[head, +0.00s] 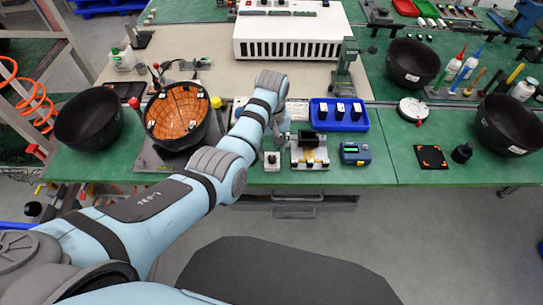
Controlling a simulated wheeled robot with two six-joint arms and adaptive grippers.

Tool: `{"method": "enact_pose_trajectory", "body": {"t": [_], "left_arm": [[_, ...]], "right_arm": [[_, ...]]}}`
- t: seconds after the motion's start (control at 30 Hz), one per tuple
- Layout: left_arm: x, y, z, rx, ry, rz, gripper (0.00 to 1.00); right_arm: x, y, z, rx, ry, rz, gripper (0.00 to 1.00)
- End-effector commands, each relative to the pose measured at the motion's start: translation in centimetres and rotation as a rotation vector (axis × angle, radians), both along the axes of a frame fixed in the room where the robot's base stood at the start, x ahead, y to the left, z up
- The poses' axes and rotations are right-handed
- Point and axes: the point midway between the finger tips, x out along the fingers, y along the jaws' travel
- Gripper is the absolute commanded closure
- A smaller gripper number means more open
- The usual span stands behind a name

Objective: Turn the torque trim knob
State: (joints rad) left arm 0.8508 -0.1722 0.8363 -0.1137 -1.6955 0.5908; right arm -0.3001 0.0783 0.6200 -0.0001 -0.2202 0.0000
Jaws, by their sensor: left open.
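My left arm reaches in from the lower left, and my left gripper (282,140) hangs from its wrist over the front of the green bench. The gripper is small and partly hidden by my own wrist, and it is open. Just below it in the picture, near the bench's front edge, is a small white box (272,161) with a dark round knob-like part. It looks like the trim knob's housing, but I cannot read a label. I cannot tell whether the fingers touch it. My right gripper is not in view.
A fixture (309,151) with a dark roller stands right of the white box, then a teal device (355,153). Behind them is a blue tray (316,118) with several dark parts. An orange-lined bowl (178,112) is left.

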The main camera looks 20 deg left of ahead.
Motion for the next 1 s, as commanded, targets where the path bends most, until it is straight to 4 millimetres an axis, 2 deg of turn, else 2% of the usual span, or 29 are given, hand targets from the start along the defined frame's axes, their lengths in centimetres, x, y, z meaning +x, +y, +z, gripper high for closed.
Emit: {"method": "enact_pose_trajectory", "body": {"t": [0.03,0.1,0.2,0.53,0.8,1.0], "left_arm": [[-0.1,0.0,-1.6,0.0,0.002,0.0,0.59],[0.0,0.0,-2.9,0.0,0.001,0.0,0.59],[0.0,0.0,-3.9,0.0,0.0,0.001,0.59],[0.0,0.0,-4.2,0.0,-0.002,0.001,0.59],[0.0,0.0,-4.1,0.0,-0.002,0.0,1.0],[0.0,0.0,-4.1,0.0,-0.002,-0.005,1.0]], "right_arm": [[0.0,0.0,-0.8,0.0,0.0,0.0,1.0],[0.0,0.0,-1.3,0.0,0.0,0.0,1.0],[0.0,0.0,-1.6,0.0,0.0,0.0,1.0],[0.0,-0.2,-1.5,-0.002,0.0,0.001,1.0],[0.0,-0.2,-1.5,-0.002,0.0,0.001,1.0],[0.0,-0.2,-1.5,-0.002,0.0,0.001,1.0]]}}
